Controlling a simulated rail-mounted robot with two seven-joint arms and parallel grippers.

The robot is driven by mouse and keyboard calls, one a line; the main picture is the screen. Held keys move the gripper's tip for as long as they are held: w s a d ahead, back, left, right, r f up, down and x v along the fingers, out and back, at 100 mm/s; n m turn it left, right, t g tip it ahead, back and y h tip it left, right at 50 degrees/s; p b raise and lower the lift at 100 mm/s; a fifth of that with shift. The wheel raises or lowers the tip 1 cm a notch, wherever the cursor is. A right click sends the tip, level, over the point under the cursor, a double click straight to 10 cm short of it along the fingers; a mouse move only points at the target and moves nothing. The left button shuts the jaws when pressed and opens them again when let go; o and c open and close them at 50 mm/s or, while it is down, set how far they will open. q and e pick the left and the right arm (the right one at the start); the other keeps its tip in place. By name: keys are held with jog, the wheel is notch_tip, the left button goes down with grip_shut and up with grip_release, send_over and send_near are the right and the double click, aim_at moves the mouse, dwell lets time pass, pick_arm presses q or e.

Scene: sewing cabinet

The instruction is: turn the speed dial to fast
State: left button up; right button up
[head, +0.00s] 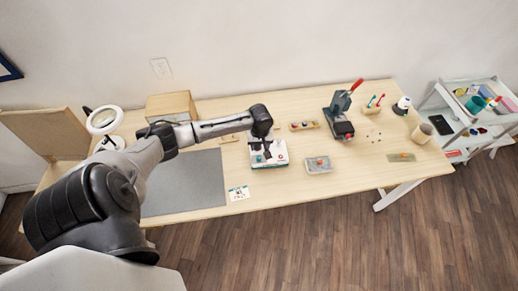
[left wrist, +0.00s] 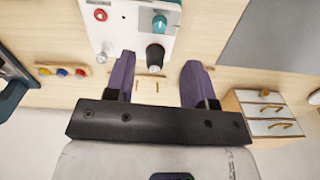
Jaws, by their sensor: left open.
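A white control box (head: 278,160) stands on the wooden table, below my left gripper (head: 264,150) in the head view. In the left wrist view the box's white panel (left wrist: 115,35) carries a red button (left wrist: 100,15), a teal knob (left wrist: 159,22) and a black knob (left wrist: 155,55). My left gripper (left wrist: 159,66) is open and empty. Its two dark purple fingers point at the panel edge, and the black knob appears between their tips. I cannot tell whether they touch it. No dial markings can be read. My right gripper is not in view.
A grey mat (head: 188,182) lies left of the box. A wooden drawer unit (head: 171,107) and a ring lamp (head: 104,120) stand at the back left. A grey tray (head: 318,166) and a dark press (head: 340,118) are to the right. The table's front right is mostly clear.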

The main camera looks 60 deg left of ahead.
aim_at(259, 157)
pick_arm(q)
jog(key=shift+n, duration=0.5)
jog(key=f, duration=0.4)
jog(key=a+f+b, duration=0.1)
jog(key=f, duration=0.3)
jog(key=f+b, duration=0.1)
jog(key=f, duration=0.3)
jog(key=shift+w+a+f, duration=0.15)
jog(key=shift+w+a, duration=0.15)
jog(key=shift+a, duration=0.1)
jog(key=shift+c, duration=0.4)
grip_shut()
